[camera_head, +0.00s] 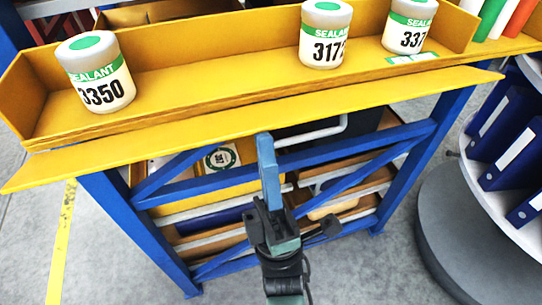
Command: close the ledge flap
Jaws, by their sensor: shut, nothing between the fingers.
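The ledge flap (250,128) is a long yellow panel along the front of the yellow ledge (200,85). It hangs outward from the front edge, folded open, sloping toward me. My gripper (265,140) is shut and empty, with its blue fingers pointing up. Its tips overlap the flap's front edge in the picture, near the middle; I cannot tell whether they touch it. Three white sealant jars with green lids stand on the ledge: one marked 3350 (97,75) at left, one marked 317 (325,38) at middle right, one marked 337 (408,28) at right.
A blue frame (115,215) with cross braces supports the ledge, with boxes on shelves inside. A round grey-based stand (450,245) with blue binders (510,140) is at right. Green and orange items (492,18) stand at the back right. Grey floor is clear at left.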

